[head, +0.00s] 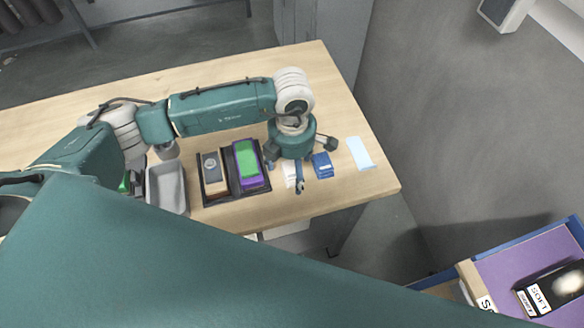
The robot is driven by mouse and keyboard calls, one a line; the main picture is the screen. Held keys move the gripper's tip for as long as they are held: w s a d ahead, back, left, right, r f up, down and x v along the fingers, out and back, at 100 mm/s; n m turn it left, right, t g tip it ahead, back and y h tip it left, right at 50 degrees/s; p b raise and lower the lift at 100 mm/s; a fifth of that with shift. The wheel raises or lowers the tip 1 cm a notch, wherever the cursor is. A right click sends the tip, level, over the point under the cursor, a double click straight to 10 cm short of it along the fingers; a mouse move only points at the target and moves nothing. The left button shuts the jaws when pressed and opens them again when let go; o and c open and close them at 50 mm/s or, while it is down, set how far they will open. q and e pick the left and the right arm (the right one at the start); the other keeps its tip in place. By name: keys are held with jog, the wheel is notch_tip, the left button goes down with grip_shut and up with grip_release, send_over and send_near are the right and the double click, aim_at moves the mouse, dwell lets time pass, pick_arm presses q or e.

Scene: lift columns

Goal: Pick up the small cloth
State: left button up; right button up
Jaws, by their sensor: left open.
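A thin pale-blue sheet that looks like a small cloth (361,153) lies flat near the right end of the wooden table. My left gripper (299,168) is open and points down over the table, left of the sheet and apart from it. Beside its fingers is a small blue folded item (322,166) with a lighter band. A small white item (289,175) is partly hidden under the gripper. I cannot tell whether the fingers touch either one. My right gripper is not in view.
A dark tray (233,198) holds a tan-and-grey block (213,170) and a green-and-purple block (248,164). A grey bin (166,187) stands left of it. The wooden table (345,100) is bare behind the sheet. A purple-lined box (510,262) is at lower right.

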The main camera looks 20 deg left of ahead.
aim_at(292, 170)
pick_arm(q)
jog(key=shift+w+f, duration=0.1)
jog(key=shift+f, duration=0.2)
jog(key=c, duration=1.4)
jog(key=shift+r, duration=0.1)
jog(key=shift+r+b, duration=2.35)
jog(key=shift+r, duration=7.6)
